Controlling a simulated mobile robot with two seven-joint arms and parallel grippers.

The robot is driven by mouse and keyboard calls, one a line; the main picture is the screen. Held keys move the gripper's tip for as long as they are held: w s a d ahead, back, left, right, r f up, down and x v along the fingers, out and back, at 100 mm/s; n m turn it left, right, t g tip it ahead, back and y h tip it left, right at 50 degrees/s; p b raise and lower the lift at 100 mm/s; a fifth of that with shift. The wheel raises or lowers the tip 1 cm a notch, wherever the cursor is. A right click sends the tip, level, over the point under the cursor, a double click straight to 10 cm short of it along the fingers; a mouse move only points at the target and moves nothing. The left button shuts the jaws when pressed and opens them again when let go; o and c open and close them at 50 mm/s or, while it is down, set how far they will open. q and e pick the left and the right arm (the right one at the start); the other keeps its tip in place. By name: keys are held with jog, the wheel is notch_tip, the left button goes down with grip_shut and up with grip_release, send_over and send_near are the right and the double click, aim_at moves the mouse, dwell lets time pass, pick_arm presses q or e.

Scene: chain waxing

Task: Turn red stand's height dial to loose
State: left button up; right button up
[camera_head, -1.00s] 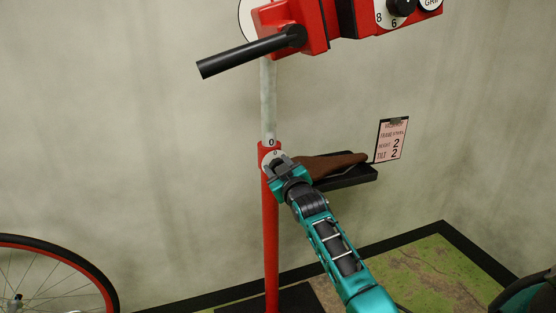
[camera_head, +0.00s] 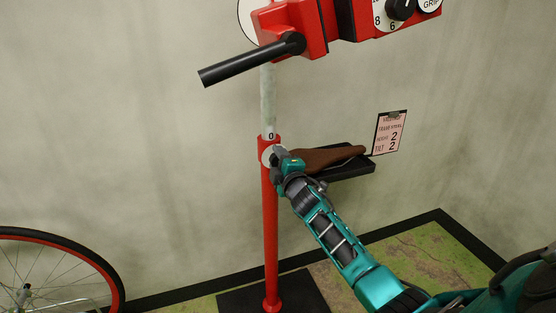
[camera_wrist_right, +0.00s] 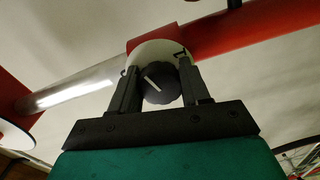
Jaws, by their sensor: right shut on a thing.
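The red stand (camera_head: 270,225) rises upright left of my right arm in the head view, with a pale tube (camera_head: 268,95) coming out of its top. Its height dial (camera_wrist_right: 160,86) is a dark round knob with a white pointer line, on a white round plate (camera_wrist_right: 150,50). My right gripper (camera_head: 279,157) is at this dial and hides the knob in the head view. In the right wrist view the gripper's fingers (camera_wrist_right: 160,78) are shut on the knob, one on each side. The pointer line is slanted; the plate's marks are mostly hidden. My left gripper is not in view.
A red clamp head (camera_head: 300,25) with a black handle (camera_head: 250,60) is above. A black tray (camera_head: 345,171) with a brown saddle (camera_head: 325,158) is right of the stand. A note (camera_head: 390,132) hangs on the wall. A wheel (camera_head: 122,285) is at the lower left.

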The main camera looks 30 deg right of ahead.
jog(key=n, duration=0.5)
jog(key=shift+d+n, duration=0.1)
jog(key=shift+n, duration=0.2)
jog(key=shift+r+n, duration=0.1)
jog(key=shift+n, duration=1.8)
jog(key=o, duration=1)
jog(key=shift+o, duration=0.2)
jog(key=shift+s, duration=0.1)
